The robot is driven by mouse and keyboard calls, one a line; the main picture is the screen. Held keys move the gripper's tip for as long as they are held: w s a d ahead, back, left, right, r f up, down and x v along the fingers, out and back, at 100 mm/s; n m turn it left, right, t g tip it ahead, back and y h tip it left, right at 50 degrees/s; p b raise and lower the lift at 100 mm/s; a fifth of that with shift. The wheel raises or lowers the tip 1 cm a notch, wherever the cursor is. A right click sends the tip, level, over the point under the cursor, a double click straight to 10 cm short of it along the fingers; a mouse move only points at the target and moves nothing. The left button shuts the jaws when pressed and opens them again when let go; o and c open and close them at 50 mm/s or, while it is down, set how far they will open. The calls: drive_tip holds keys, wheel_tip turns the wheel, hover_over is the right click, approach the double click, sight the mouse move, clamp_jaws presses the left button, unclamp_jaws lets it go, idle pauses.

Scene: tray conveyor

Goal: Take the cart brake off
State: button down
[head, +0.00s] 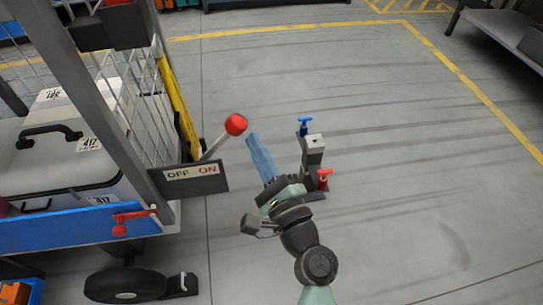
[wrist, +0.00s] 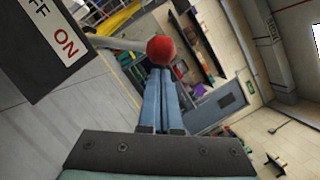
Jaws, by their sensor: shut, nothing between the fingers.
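The cart brake is a grey lever with a red ball knob (head: 236,124), mounted at a dark plate (head: 190,177) marked OFF and ON on the cart's corner. The lever leans to the right, toward the ON side. My gripper (head: 254,141) is shut and empty, with its blue fingers just right of the knob in the head view. In the wrist view the red knob (wrist: 161,49) appears right at the tips of the blue fingers (wrist: 160,80). I cannot tell whether they touch it. The plate (wrist: 48,40) also shows there at the upper left.
The cart has a blue lower rail (head: 70,232), a red latch handle (head: 132,222), a wheel (head: 124,285) and grey bins. A post with blue and red handles (head: 313,152) stands on the floor just right of my gripper. Open floor lies beyond.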

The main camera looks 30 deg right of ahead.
sight(239, 130)
drive_tip(key=shift+w+a+r, duration=0.15)
idle(0.3)
drive_tip(key=shift+w+a+r+n+y+p, duration=0.2)
drive_tip(key=shift+a+r+n+p, duration=0.2)
drive_tip(key=shift+r+p, duration=0.2)
drive_tip(key=shift+w+a+r+n+y+p, duration=0.1)
drive_tip(key=shift+a+r+n+y+p, duration=0.1)
drive_tip(key=shift+a+r+n+p, duration=0.35)
drive_tip(key=w+a+r+n+g+p, duration=0.1)
drive_tip(key=a+r+n+p, duration=0.1)
drive_tip(key=a+p, duration=0.4)
drive_tip(key=w+a+r+n+g+p, duration=0.1)
drive_tip(key=w+a+r+n+p, duration=0.1)
drive_tip(key=a+n+p, duration=0.3)
drive_tip(key=shift+a+r+g+y+p, duration=0.35)
drive_tip(key=shift+r+p, duration=0.45)
drive_tip(key=shift+p, duration=0.95)
drive_tip(key=shift+w+a+n, duration=0.15)
drive_tip(key=shift+a+n, duration=0.05)
drive_tip(key=shift+n, duration=0.05)
drive_tip(key=shift+d, duration=0.1)
